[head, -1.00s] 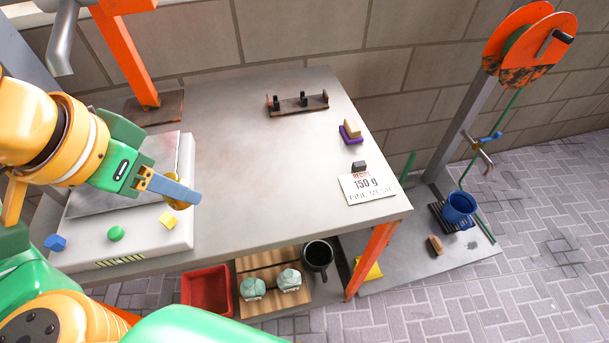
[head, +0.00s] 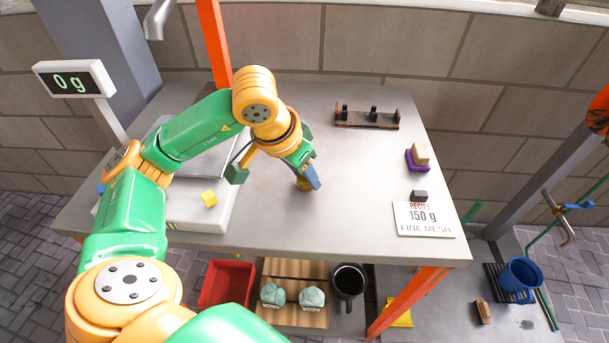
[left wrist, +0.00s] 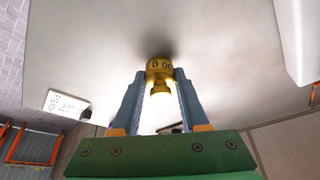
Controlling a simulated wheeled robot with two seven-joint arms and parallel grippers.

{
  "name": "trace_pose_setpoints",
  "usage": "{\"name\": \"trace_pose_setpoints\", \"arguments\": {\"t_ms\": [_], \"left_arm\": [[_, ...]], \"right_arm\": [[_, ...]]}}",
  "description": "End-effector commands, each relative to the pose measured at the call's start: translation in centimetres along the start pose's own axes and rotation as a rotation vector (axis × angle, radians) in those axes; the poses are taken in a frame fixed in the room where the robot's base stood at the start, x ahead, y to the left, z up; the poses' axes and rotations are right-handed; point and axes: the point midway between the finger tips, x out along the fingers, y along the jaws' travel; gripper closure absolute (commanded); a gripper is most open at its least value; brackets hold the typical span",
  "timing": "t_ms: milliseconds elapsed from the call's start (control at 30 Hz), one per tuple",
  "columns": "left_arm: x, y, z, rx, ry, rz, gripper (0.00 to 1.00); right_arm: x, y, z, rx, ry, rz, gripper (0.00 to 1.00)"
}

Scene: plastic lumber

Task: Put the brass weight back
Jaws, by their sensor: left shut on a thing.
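A brass weight (left wrist: 159,70) with dark marks stamped on it is between the two blue fingers of my left gripper (left wrist: 158,95) in the left wrist view. The fingers are shut on it. In the head view my left gripper (head: 310,178) points down over the middle of the grey table (head: 340,215), and a little of the brass weight (head: 302,186) shows beside the fingers. The weight is at or just above the tabletop; I cannot tell if it touches. A dark rack (head: 367,124) with upright pieces stands at the back of the table. My right gripper is not in view.
A recipe card (head: 424,219) saying 150 g, a dark block (head: 419,195) and a purple-and-tan stack (head: 417,158) are at the right. The table between is clear.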

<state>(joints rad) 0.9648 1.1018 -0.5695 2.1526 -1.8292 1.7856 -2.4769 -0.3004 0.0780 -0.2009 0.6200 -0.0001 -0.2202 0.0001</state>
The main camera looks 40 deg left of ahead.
Motion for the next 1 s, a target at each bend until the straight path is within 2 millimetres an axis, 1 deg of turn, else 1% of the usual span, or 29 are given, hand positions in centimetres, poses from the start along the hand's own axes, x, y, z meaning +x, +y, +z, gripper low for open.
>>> {"name": "trace_pose_setpoints", "arguments": {"t_ms": [33, 233, 367, 400, 500, 800, 867, 933, 1000], "left_arm": [[0.2, 0.0, 0.1, 0.001, 0.0, 0.0, 1.0], [0.1, 0.0, 0.1, 0.0, 0.002, 0.0, 1.0], [0.6, 0.0, 0.3, 0.0, 0.002, 0.0, 1.0], [0.5, 0.0, 0.2, 0.0, 0.001, 0.0, 0.51], [0.5, 0.0, 0.2, 0.0, 0.001, 0.0, 0.26], [0.2, 0.0, 0.1, 0.0, 0.001, 0.0, 0.26], [-0.3, 0.0, -0.1, 0.0, 0.002, 0.0, 0.26], [-1.2, 0.0, -0.1, 0.0, 0.005, 0.0, 0.26], [-2.9, 0.0, -0.1, 0.001, 0.008, -0.001, 0.26]], "right_arm": [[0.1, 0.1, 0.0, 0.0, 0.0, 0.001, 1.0], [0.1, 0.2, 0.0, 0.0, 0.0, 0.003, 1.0], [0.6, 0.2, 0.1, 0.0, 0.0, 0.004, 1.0], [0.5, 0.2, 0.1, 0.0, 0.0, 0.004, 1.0], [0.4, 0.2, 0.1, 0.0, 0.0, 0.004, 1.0], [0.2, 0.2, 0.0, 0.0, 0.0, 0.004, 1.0], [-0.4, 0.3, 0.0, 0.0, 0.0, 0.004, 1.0], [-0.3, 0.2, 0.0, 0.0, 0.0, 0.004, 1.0], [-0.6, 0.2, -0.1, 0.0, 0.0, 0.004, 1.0]]}}
